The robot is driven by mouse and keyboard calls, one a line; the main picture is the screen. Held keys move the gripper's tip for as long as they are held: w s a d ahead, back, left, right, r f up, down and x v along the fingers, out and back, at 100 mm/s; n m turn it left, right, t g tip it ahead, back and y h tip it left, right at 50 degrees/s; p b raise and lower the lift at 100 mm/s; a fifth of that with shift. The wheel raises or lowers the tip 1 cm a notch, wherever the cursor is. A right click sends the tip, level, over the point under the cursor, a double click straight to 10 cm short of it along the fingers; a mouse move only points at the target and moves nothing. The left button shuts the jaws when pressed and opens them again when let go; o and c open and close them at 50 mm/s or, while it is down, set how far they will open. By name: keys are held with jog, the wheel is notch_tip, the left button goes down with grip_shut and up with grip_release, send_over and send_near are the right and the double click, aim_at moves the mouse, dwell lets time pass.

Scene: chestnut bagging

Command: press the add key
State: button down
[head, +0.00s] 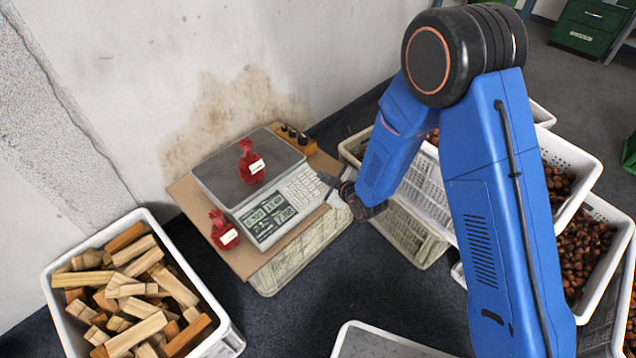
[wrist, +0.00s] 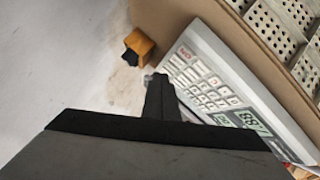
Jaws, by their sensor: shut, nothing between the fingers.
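The scale (head: 215,180) stands on a brown board, with its keypad (head: 303,188) at the right of its front panel and a lit display (head: 268,218) to the left of that. My gripper (head: 328,183) is shut and empty, at the keypad's right edge. In the wrist view my gripper (wrist: 159,82) has its tip at the near corner of the keypad (wrist: 200,82); I cannot tell whether it touches a key. One key has a red mark (wrist: 185,53). The key labels are too small to read, so I cannot pick out the add key.
A red net bag (head: 250,162) sits on the scale's pan; another red bag (head: 223,231) is on the board (head: 185,192). A crate of wood pieces (head: 50,275) is at left, chestnut crates (head: 578,158) at right.

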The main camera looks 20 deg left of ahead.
jog(key=shift+s+d+r, duration=0.15)
jog(key=shift+d+r, duration=0.1)
jog(key=shift+r, duration=0.55)
jog(key=shift+s+d+r, duration=0.1)
jog(key=shift+d+r, duration=0.15)
jog(key=shift+r, duration=0.5)
jog(key=shift+w, duration=0.1)
dwell(0.5)
jog(key=w+d+r+m+h, duration=0.3)
jog(key=w+d+r+m, duration=0.15)
jog(key=d+r, duration=0.85)
jog(key=s+d+r+m+h, duration=0.2)
jog(key=d+r, duration=0.3)
jog(key=d, duration=0.4)
jog(key=s+d+r+m+h, duration=0.15)
jog(key=d+r, duration=0.25)
jog(key=d, duration=0.6)
jog(key=s+d+r+m+g+h, duration=0.15)
jog(key=s+d+r+m, duration=0.25)
jog(key=s+d, duration=0.55)
jog(key=s+d+r+m+h, duration=0.2)
jog(key=s+d+r+m, duration=0.2)
jog(key=s+d, duration=0.55)
jog(key=s+d+m+g, duration=0.1)
jog(key=s+d+m, duration=0.1)
jog(key=s, duration=0.8)
jog(key=shift+s+d+r, duration=0.2)
jog(key=shift+s+d, duration=0.15)
jog(key=shift+s, duration=0.05)
jog(key=shift+g, duration=0.25)
